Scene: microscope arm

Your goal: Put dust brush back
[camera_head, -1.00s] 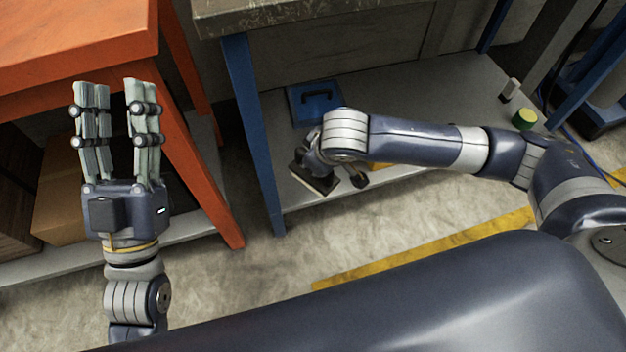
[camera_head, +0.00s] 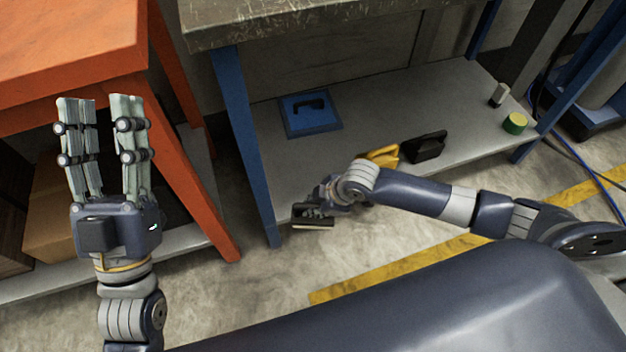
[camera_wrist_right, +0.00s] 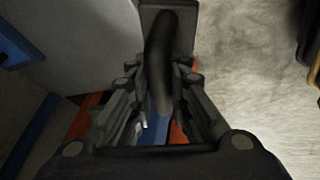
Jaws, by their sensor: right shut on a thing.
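The dust brush, a dark block with a pale lower edge (camera_head: 313,223), is held by my right gripper (camera_head: 322,208) just in front of the lower shelf's front edge. In the right wrist view, the black curved handle of the brush (camera_wrist_right: 160,55) lies between the fingers of my right gripper (camera_wrist_right: 158,95), which are shut on it. The brush's dark block is at the top of that view. My left gripper (camera_head: 102,102) is open and empty, fingers pointing up the picture, in front of the orange table.
The grey lower shelf (camera_head: 375,110) bears a blue plate with a dark handle (camera_head: 311,122), a yellow object (camera_head: 383,155), a black object (camera_head: 425,147), a green-yellow cylinder (camera_head: 515,123) and a small pale block (camera_head: 499,95). A blue leg (camera_head: 245,140) stands left of the brush. Shelf between them is clear.

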